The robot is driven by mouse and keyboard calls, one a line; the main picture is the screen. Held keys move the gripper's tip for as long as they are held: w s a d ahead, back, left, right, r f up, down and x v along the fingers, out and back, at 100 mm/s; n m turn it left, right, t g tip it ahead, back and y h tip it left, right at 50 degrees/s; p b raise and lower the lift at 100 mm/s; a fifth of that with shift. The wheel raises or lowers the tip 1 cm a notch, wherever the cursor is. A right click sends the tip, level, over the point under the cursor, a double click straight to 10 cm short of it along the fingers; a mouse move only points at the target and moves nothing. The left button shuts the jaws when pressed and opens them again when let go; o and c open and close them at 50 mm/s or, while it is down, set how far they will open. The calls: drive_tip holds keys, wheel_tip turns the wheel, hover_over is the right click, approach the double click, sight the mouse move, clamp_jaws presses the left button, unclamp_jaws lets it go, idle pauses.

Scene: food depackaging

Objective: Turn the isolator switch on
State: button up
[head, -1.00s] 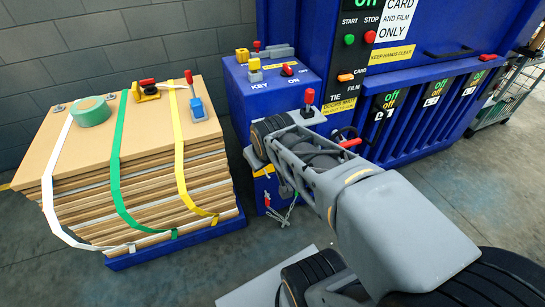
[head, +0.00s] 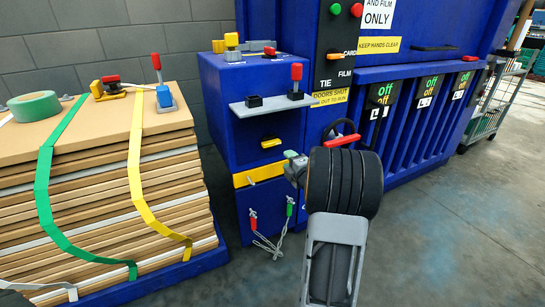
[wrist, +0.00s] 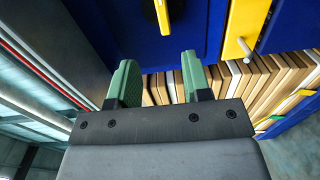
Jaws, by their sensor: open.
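A yellow handle on a black base (head: 271,142) is on the front of the blue cabinet (head: 225,120). It lies roughly level in the head view, and also shows at the top of the wrist view (wrist: 162,14), cut by the edge. A red switch (head: 269,50) sits on the cabinet top. No readable label tells which is the isolator switch. My gripper (head: 292,165), with green fingers, is right of and below the yellow handle. In the wrist view my gripper (wrist: 157,82) is open, with nothing between its fingers, apart from the handle.
A grey shelf (head: 265,108) with a red-knobbed lever (head: 296,80) juts out above the handle. A yellow band with a pin (head: 258,176) runs below it. Two chained plugs (head: 270,240) hang lower. A strapped cardboard stack (head: 100,200) stands left. Floor at right is open.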

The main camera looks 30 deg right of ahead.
sight(273, 145)
drive_tip(key=w, duration=0.4)
drive_tip(key=w+d+b, duration=0.1)
drive_tip(key=w, duration=0.4)
drive_tip(key=w+d+b, duration=0.1)
drive_tip(key=w, duration=0.3)
drive_tip(key=shift+w+f, duration=0.25)
drive_tip(key=shift+f, duration=0.05)
drive_tip(key=shift+c, duration=0.3)
clamp_jaws()
